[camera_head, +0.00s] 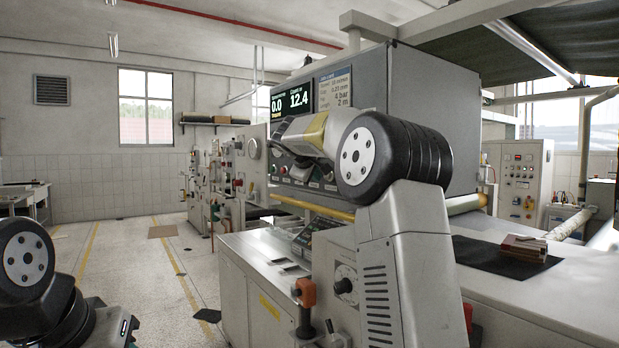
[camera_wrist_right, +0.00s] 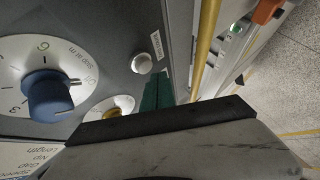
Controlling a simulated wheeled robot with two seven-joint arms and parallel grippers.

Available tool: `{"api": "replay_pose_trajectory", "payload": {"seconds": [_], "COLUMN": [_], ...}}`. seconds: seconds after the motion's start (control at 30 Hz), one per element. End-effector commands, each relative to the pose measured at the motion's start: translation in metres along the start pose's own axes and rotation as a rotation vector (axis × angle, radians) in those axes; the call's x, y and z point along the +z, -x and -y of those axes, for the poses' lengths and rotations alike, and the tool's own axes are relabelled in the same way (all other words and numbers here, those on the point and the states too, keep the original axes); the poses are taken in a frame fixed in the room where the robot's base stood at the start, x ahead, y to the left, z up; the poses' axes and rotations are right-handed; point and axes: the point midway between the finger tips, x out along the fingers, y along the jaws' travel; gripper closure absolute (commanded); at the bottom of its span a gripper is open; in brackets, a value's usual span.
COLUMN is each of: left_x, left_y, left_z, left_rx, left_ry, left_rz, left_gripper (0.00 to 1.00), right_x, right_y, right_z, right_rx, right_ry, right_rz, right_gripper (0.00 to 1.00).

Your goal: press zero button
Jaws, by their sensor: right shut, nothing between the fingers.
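In the right wrist view, a small round silver button (camera_wrist_right: 142,63) sits on the grey control panel (camera_wrist_right: 115,35), with a small label beside it that I cannot read for certain. A blue knob (camera_wrist_right: 48,96) on a white numbered dial is to its left. My right gripper (camera_wrist_right: 170,120) is shut and empty, its dark edge just below the button in that picture and apparently apart from it. In the head view, my right arm reaches across to the machine's panel, and its wrist hides part of the panel and the fingertips. My left gripper is out of view.
The machine's display (camera_head: 291,100) reads 0.0 and 12.4. A yellow bar (camera_head: 313,207) runs below the panel. An orange-topped lever (camera_head: 305,293) stands at the front. A stack of reddish blocks (camera_head: 523,247) lies on a black mat at right. The floor at left is open.

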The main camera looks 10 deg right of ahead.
Motion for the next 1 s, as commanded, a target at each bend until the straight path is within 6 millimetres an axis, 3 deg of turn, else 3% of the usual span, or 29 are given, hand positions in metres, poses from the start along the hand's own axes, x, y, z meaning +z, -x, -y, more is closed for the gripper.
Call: {"api": "replay_pose_trajectory", "payload": {"seconds": [1.0], "left_x": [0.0], "left_y": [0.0], "left_z": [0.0], "left_rx": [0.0], "left_ry": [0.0], "left_rz": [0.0], "left_gripper": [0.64], "right_x": [0.0046], "right_y": [-0.0058], "right_z": [-0.0045], "right_rx": [0.0], "right_ry": [0.0], "right_rz": [0.0], "right_gripper": [1.0]}}
